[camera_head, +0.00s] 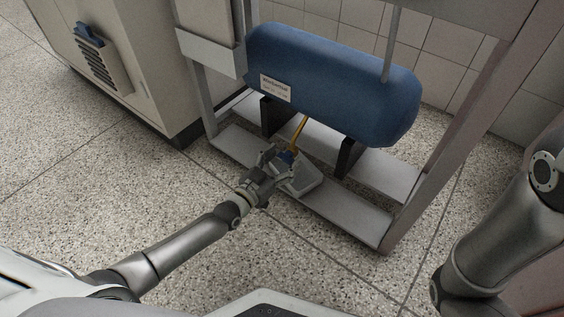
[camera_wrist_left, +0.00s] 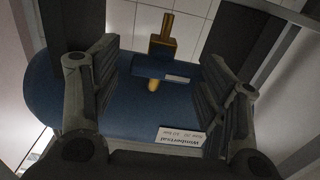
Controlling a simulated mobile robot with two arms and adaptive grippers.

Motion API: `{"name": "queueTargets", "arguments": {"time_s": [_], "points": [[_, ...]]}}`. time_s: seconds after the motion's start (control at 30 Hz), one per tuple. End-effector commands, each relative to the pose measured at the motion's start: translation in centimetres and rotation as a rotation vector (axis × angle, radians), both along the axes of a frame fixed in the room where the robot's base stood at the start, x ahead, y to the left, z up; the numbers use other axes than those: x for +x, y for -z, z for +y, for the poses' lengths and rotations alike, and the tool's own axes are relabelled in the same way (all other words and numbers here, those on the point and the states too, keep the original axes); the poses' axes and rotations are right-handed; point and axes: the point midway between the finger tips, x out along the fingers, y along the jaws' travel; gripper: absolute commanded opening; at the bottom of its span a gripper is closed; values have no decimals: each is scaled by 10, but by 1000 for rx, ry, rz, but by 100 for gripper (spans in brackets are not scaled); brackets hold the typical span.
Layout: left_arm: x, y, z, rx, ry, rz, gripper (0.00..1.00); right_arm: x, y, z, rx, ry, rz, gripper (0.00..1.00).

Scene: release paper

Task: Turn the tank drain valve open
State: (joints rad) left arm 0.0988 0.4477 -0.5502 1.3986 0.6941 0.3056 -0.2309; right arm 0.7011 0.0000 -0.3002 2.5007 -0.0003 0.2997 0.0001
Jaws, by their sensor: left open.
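The blue tank (camera_head: 330,85) lies on its side in a metal frame. A brass drain pipe (camera_head: 299,131) comes down from its underside. The blue valve handle (camera_head: 288,157) sits at the pipe's lower end, partly hidden by my gripper. In the left wrist view the handle (camera_wrist_left: 150,68) is a blue bar across the brass pipe (camera_wrist_left: 162,40), with a brass end below it. My left gripper (camera_head: 279,156) is open at the valve. Its fingers (camera_wrist_left: 160,73) stand on either side of the handle, with visible gaps. My right gripper is out of view.
A beige cabinet (camera_head: 135,60) stands left. The speckled floor (camera_head: 100,185) at left is clear.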

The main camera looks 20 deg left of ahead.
Motion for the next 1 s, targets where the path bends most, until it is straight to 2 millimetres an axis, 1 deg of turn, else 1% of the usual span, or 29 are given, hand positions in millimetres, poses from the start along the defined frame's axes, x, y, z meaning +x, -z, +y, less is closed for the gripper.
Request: {"name": "queueTargets", "arguments": {"time_s": [0.17, 0.5, 0.53, 0.77, 1.0], "points": [[0, 0, 0, -1, 0, 0, 68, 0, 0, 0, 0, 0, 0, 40], [0, 0, 0, -1, 0, 0, 24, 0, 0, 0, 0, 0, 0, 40], [0, 0, 0, -1, 0, 0, 22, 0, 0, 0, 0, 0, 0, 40], [-1, -1, 0, 19, -1, -6, 22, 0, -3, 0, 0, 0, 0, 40], [-1, -3, -1, 123, -1, -43, 22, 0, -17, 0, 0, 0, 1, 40]]}}
